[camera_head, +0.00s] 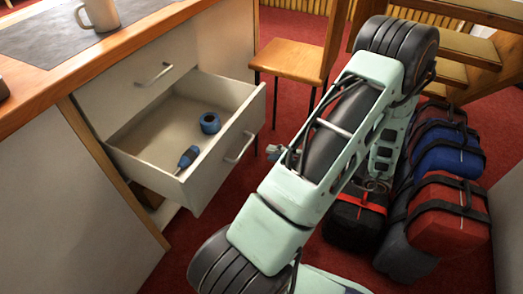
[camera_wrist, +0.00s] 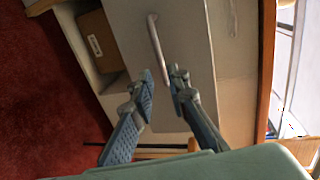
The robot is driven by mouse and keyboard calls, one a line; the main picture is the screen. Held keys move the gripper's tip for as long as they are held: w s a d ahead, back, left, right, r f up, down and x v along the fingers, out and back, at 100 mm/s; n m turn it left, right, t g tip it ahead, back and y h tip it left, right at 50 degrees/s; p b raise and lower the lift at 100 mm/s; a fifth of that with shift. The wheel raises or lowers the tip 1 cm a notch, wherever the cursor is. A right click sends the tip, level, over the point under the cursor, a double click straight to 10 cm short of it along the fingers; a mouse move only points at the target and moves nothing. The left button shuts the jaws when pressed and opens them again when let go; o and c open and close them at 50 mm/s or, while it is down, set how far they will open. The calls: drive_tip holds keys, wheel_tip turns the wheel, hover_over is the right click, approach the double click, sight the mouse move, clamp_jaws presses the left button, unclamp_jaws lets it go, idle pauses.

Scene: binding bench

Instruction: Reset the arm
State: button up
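My gripper (camera_wrist: 163,88) shows in the wrist view with its two blue-grey fingers spread apart and nothing clasped between them. A pale drawer front (camera_wrist: 189,45) with a metal bar handle (camera_wrist: 155,45) lies beyond the fingertips. The handle's lower end appears in line with the gap between the fingers; I cannot tell how far off it is.
The lower drawer (camera_head: 216,165) stands open, holding a blue ring-shaped roll (camera_head: 210,123) and a blue-handled tool (camera_head: 187,157). A mug (camera_head: 100,13) stands on the bench. A wooden chair (camera_head: 291,58) and several bags (camera_head: 447,213) are near my arm. A brown box (camera_wrist: 102,41) sits in a cabinet opening.

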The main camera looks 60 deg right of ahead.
drive_tip(key=shift+v, duration=0.75)
drive_tip(key=shift+w, duration=0.1)
